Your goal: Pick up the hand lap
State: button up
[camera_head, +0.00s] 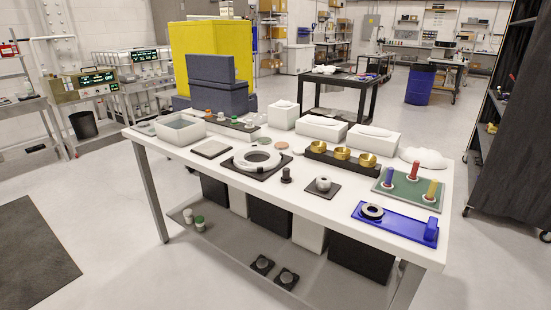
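A white-topped workbench (222,174) fills the middle of the view and holds many small tools. I cannot tell for certain which piece is the hand lap. A small black knob-shaped piece (286,175) stands upright near the front edge. To its right a grey, rounded piece (323,183) sits on a dark square pad. To its left a large pale ring (257,159) lies on a black plate. A dark ring (372,211) lies on a blue tray (401,226) at the right end. My gripper is not in view.
Brass cups (342,153) stand in a black holder, with a green board (408,190) of coloured-handled tools to its right. A grey basin (181,128) stands at the left end. White boxes (321,127) line the back.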

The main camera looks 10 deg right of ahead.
aim_at(286, 178)
jog(key=i+u, duration=0.2)
jog(key=u, duration=0.25)
jog(key=i+l+u, duration=0.15)
jog(key=u, duration=0.35)
